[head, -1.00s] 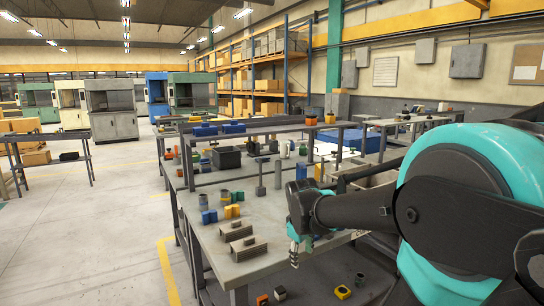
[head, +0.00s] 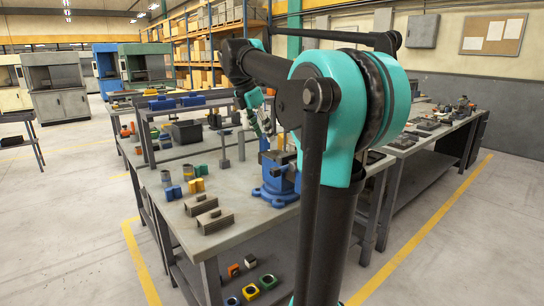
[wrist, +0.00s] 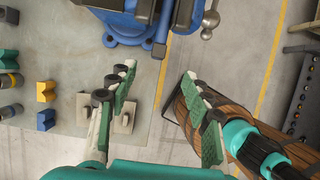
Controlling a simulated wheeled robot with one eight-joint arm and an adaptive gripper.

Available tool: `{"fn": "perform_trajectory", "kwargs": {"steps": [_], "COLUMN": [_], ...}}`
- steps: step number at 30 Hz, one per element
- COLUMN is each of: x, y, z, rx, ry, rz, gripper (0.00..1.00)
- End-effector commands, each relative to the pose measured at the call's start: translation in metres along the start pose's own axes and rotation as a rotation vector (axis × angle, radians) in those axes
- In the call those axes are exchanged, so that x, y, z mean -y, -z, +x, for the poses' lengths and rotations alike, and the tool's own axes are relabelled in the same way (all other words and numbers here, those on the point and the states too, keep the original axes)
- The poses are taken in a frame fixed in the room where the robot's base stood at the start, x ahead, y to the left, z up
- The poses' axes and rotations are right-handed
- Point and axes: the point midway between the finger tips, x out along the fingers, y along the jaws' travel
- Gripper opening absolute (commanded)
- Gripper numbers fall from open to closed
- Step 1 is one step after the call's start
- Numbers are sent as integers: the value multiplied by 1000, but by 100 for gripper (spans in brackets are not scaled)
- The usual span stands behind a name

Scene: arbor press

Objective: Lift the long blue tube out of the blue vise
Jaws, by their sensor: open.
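The blue vise (head: 280,188) stands on the workbench near its right edge in the head view, partly covered by my arm. In the wrist view the vise (wrist: 128,28) is at the top edge, cut off by the frame. My gripper (head: 262,122) is raised above and behind the vise in the head view. In the wrist view my gripper (wrist: 158,72) is open, its two green-padded fingers wide apart, with nothing between them. The fingertips point toward the vise.
Two grey slotted blocks (head: 214,221) lie at the bench's near end. Short grey tubes (head: 166,178) and yellow and blue blocks (head: 196,186) stand to the left. A raised shelf runs behind. Another bench (head: 432,135) is on the right, with clear floor between.

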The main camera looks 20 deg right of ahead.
Motion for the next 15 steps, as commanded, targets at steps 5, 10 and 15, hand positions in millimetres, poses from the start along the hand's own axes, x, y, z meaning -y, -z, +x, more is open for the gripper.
{"fn": "perform_trajectory", "kwargs": {"steps": [5, 10, 15], "x": [0, 0, 0], "y": [0, 0, 0], "z": [33, 64, 94], "rx": [0, -1, -1], "ry": [1, 0, -1], "rz": [3, 3, 4], "gripper": [50, 50, 50]}}
